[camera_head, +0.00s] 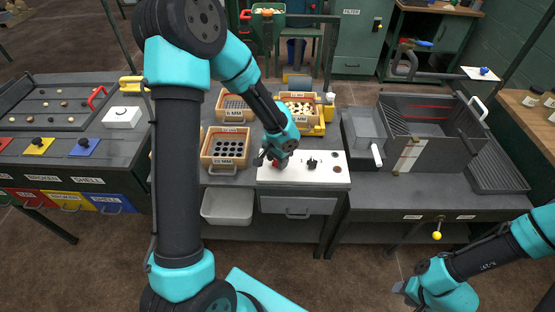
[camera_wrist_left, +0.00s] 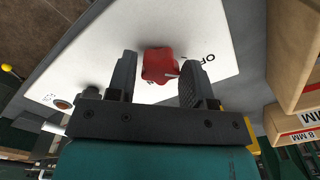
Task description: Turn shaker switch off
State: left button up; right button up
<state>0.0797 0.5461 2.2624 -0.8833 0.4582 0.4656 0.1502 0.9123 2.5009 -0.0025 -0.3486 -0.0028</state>
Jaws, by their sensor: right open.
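The red shaker switch knob (camera_head: 275,164) is on the white control panel (camera_head: 296,179), at its left part. In the left wrist view the red knob (camera_wrist_left: 160,64) shows a white pointer mark, with "OFF" lettering beside it, partly hidden. My left gripper (camera_head: 268,158) is at the knob. In the left wrist view the left gripper (camera_wrist_left: 158,80) is open, with one finger on each side of the knob and a gap visible on both sides. My right gripper (camera_head: 402,291) is open and empty at the lower right, away from the panel.
A black knob (camera_head: 312,163) and a red button (camera_head: 337,169) are on the same panel, right of the red knob. Wooden sieve boxes (camera_head: 226,132) stand behind and left of the panel. A grey bin (camera_head: 227,207) is below. A metal tray unit (camera_head: 422,125) stands right.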

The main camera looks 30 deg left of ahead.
pick_arm(q)
jog(key=shift+o, duration=1.4)
notch_tip(320, 180, up, 17)
jog(key=shift+r, duration=0.2)
jog(key=s+d+f+m+g+h, duration=0.1)
jog(key=s+d+f+g+h, duration=0.25)
jog(key=d+f, duration=1.5)
jog(key=s+a+f+n+t, duration=0.2)
jog(key=s+a+f+n, duration=0.1)
jog(key=s+a+f, duration=0.2)
jog(key=s+a+f+n+t, duration=0.2)
jog(key=s+a+f, duration=0.3)
jog(key=f, duration=0.5)
jog(key=shift+s+f+n, duration=0.2)
jog(key=shift+s+n, duration=0.3)
jog(key=shift+s, duration=0.25)
